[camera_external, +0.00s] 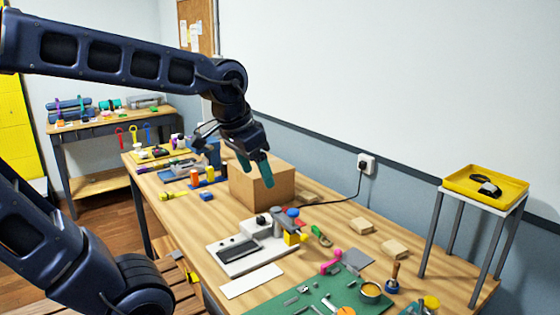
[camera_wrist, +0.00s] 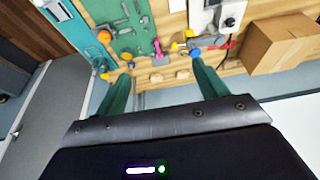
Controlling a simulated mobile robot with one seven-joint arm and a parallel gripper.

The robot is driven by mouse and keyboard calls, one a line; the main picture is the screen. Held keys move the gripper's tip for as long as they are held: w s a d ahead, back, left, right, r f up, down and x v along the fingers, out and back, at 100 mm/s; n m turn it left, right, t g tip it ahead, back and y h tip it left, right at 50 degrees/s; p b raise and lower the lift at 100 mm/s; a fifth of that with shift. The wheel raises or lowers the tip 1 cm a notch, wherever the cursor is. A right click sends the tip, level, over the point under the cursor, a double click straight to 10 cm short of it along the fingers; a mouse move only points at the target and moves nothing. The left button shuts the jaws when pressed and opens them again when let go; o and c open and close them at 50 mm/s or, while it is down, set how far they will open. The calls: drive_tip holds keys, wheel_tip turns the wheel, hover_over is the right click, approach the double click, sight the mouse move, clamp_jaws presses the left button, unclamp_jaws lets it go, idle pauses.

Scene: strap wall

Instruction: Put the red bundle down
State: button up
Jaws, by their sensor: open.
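I cannot make out a red bundle in either view. My gripper (camera_external: 256,172) has two teal fingers and hangs pointing down at the cardboard box (camera_external: 250,190), in front of or above it; the exact gap is unclear. The wrist view shows the fingers of my gripper (camera_wrist: 160,68) spread apart with nothing between them. In that view the cardboard box (camera_wrist: 283,42) lies to the right of the fingers. Rolled bundles (camera_external: 70,108), blue with straps, lie on the far bench at the back left; none there is clearly red.
The long wooden table (camera_external: 345,218) holds a grey device (camera_external: 245,245), a green mat (camera_external: 310,297) with small tools, and wooden blocks (camera_external: 394,248). A yellow tray (camera_external: 470,200) stands on a tall stand at right. A cable runs to the wall socket (camera_external: 366,163).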

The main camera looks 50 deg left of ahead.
drive_tip(key=s+d+f, duration=0.1)
drive_tip(key=s+d, duration=0.1)
drive_tip(key=s, duration=0.4)
drive_tip(key=shift+f+t, duration=0.15)
drive_tip(key=shift+t, duration=0.15)
